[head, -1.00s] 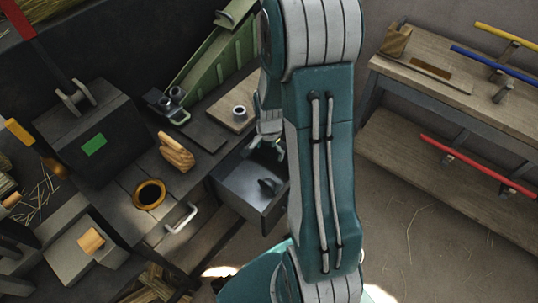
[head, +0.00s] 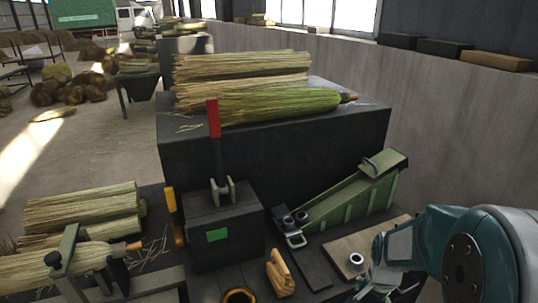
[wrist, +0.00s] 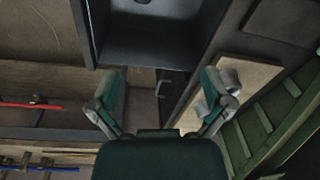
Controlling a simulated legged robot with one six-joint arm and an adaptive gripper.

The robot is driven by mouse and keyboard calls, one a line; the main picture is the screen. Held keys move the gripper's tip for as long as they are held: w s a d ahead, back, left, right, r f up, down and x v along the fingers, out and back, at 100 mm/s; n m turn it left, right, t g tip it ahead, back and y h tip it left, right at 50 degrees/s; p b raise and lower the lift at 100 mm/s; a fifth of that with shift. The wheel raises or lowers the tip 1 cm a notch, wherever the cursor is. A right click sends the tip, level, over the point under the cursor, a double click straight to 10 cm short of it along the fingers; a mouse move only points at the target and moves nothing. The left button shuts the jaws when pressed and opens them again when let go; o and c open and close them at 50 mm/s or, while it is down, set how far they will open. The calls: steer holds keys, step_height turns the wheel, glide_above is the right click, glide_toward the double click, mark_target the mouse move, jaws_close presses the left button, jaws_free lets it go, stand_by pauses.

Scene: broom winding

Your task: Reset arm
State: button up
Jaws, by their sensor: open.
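My gripper (head: 384,270) shows at the lower right of the head view, beside a wooden board (head: 345,242) with a small metal ring (head: 356,259). My teal and grey arm reaches in from the right edge. In the wrist view my gripper (wrist: 162,98) has its two fingers spread wide with nothing between them. An open grey drawer (wrist: 150,48) lies past the fingertips there. The board (wrist: 262,72) shows to the right, partly behind the right finger.
A green slanted trough (head: 345,200) stands close left of my arm. A dark box with a red-handled lever (head: 214,120) and a wooden-handled piece (head: 280,272) are farther left. Straw bundles (head: 250,85) lie on a dark block behind. Red and blue bars (wrist: 30,105) show at left in the wrist view.

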steer(key=s+a+r+n+t, duration=0.2)
steer(key=s+a+r+n, duration=0.3)
steer(key=r, duration=0.4)
steer(key=s+a+r+n+t, duration=0.2)
steer(key=s+a+r+n, duration=0.3)
steer(key=s+r, duration=0.3)
step_height(320, 180, up, 2)
steer(key=shift+s+a+r+n, duration=0.1)
steer(key=shift+s+a+n, duration=0.2)
steer(key=shift+n, duration=0.3)
steer(key=shift+w, duration=0.1)
stand_by(0.9)
